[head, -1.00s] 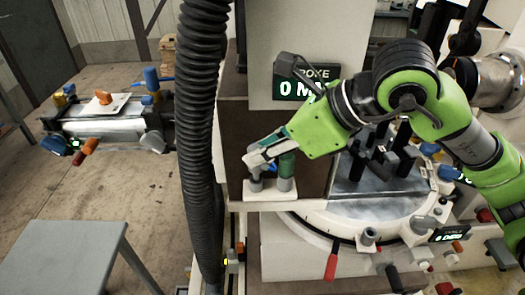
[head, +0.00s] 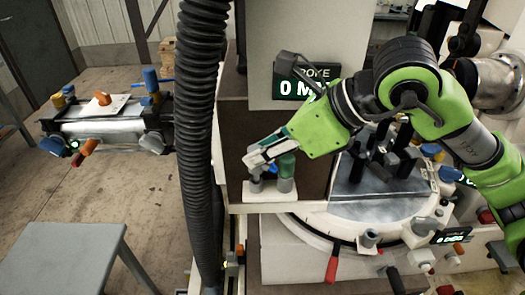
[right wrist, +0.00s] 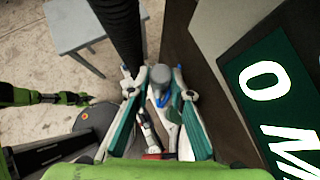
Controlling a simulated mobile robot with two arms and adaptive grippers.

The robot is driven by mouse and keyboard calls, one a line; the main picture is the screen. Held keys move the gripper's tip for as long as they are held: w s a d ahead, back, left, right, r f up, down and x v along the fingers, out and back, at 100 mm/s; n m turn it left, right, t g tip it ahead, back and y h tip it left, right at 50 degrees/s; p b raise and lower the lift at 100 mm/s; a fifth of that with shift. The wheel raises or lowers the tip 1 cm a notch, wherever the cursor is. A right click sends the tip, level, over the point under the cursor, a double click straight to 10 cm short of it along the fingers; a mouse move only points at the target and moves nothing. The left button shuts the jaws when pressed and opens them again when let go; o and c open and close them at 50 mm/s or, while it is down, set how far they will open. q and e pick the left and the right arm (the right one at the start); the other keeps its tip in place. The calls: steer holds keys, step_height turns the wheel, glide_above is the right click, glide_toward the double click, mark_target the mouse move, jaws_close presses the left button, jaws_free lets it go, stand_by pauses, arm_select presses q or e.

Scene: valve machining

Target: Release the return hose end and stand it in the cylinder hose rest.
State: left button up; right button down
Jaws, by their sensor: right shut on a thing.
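My right gripper (head: 254,162) is low over a white block with two grey sockets (head: 270,190), in front of the brown panel. Its fingers are shut on a slim part with blue on it, which I take to be the return hose end (head: 272,169). In the right wrist view, a blue piece (right wrist: 160,99) with a grey round top shows between the fingers (right wrist: 161,82). A green piece (head: 287,165) stands in the right socket. The fingers hide part of the left socket, so I cannot tell how deep the blue part sits. Part of my left arm shows in the right wrist view; its jaws are unclear.
A thick black corrugated hose (head: 200,130) hangs just left of the block. A silver cylinder assembly (head: 100,128) with coloured fittings is at the left. A round machine table (head: 385,195) with red and black handles is at the right. A grey table (head: 65,255) stands lower left.

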arm_select(q)
steer(key=shift+f, duration=0.15)
steer(key=shift+f+b, duration=0.3)
steer(key=shift+b, duration=0.15)
steer(key=shift+f, duration=0.15)
stand_by(0.4)
steer(key=shift+f+b, duration=0.15)
steer(key=shift+b, duration=0.2)
steer(key=shift+f+b, duration=1.15)
stand_by(1.8)
steer(key=shift+f, duration=0.15)
steer(key=shift+s, duration=0.1)
